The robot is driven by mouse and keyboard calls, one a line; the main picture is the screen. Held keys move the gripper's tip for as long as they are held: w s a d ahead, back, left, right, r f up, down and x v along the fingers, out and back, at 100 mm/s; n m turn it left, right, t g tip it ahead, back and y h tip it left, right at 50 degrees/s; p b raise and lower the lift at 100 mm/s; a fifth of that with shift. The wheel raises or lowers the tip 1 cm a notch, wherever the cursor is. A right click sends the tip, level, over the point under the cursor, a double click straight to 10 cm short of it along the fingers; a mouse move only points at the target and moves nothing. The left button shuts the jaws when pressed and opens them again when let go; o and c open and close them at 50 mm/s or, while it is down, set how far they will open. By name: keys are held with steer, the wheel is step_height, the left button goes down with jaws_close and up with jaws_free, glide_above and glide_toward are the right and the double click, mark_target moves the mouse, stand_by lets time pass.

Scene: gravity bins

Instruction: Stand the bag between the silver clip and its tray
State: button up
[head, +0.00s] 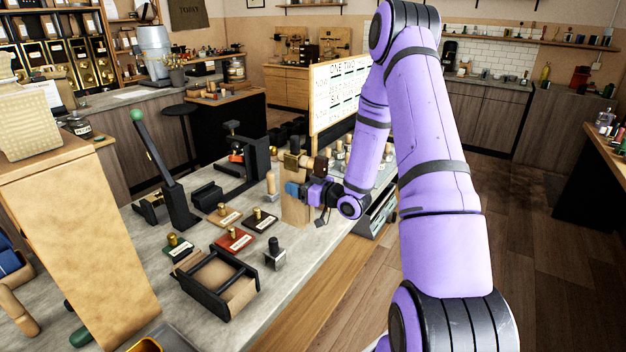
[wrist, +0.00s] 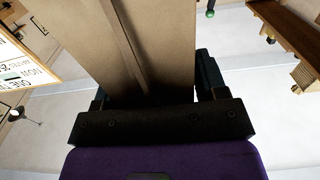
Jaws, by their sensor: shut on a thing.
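A tall brown paper bag (head: 294,209) is upright at the counter's far right part, and it fills the upper middle of the wrist view (wrist: 150,40). My gripper (head: 297,189) is shut on the bag from the right. In the wrist view its dark fingers (wrist: 150,92) lie on both sides of the bag. I cannot tell whether the bag's base touches the counter. A small silver piece with a black knob (head: 274,257) stands nearer; I cannot tell whether it is the silver clip. I cannot make out the clip's tray for certain.
Small labelled plates with brass knobs, including a red one (head: 233,239), lie left of the bag. A black-framed box (head: 217,281), a black lever press (head: 178,200) and a tall tan block (head: 85,245) are also on the counter (head: 300,262). A lettered board (head: 333,92) stands behind.

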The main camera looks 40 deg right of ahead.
mark_target(300, 204)
steer(key=shift+s, duration=0.1)
stand_by(0.3)
steer(key=shift+f, duration=3.5)
steer(key=o, duration=1.6)
steer(key=shift+o, duration=0.2)
steer(key=v, duration=1)
steer(key=shift+s, duration=0.35)
steer(key=shift+d, duration=0.1)
